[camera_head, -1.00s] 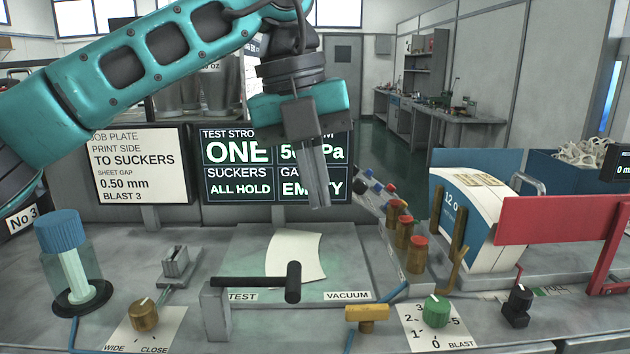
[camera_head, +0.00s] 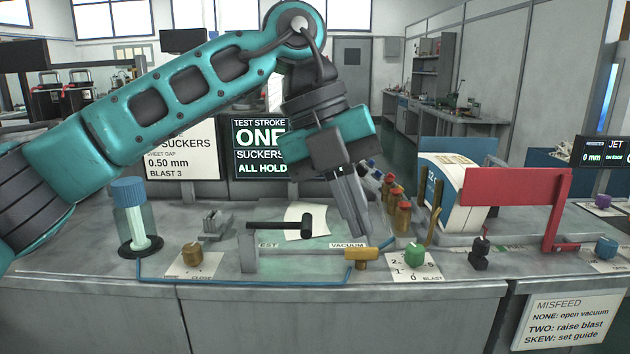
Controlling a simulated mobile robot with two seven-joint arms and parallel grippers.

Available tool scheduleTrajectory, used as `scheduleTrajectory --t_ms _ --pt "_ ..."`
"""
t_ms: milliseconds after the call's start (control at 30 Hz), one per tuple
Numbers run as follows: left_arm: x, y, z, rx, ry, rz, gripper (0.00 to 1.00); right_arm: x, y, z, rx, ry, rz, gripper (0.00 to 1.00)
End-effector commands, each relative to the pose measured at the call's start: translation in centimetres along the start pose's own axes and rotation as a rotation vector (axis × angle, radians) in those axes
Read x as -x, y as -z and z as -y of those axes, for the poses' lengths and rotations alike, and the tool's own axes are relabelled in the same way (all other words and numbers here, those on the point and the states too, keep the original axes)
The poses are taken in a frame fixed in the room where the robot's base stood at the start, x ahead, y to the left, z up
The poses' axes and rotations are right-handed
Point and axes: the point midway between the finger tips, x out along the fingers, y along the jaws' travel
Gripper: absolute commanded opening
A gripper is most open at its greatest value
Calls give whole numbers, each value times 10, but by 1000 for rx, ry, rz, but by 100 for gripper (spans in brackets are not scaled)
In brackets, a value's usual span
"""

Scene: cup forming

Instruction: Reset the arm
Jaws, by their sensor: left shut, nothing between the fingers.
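My left gripper (camera_head: 357,232) hangs from the teal arm that comes in from the left. Its fingers are shut with nothing between them and point down, slightly right, above the right side of the bench plate, near the VACUUM label (camera_head: 347,245). It looks apart from the bench, though its exact height is hard to tell. A white sheet (camera_head: 300,222) lies on the greenish plate, left of the fingers. A black-handled lever (camera_head: 280,226) stands in front of the sheet. My right gripper does not show.
A brass valve (camera_head: 361,256), a green BLAST knob (camera_head: 414,256) and several red-capped brass posts (camera_head: 402,215) stand close around the fingers. A red bar (camera_head: 518,187) and a paper stack (camera_head: 450,188) are at right. A blue-capped jar (camera_head: 130,190) stands at left.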

Motion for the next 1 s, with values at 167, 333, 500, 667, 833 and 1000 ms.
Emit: scheduleTrajectory --t_ms 167,333,500,667,833,1000 --pt "-38 18 28 -79 286 -176 0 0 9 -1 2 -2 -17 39" --pt "-55 38 56 -104 662 -331 0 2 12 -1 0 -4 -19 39" --pt "-50 41 70 -25 1079 -422 0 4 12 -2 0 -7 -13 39" --pt "-40 24 59 153 1444 -429 0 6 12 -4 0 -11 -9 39" --pt "-42 -10 18 443 1763 -356 0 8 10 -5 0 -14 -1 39" --pt "-71 -41 -49 823 1973 -215 0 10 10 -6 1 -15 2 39"
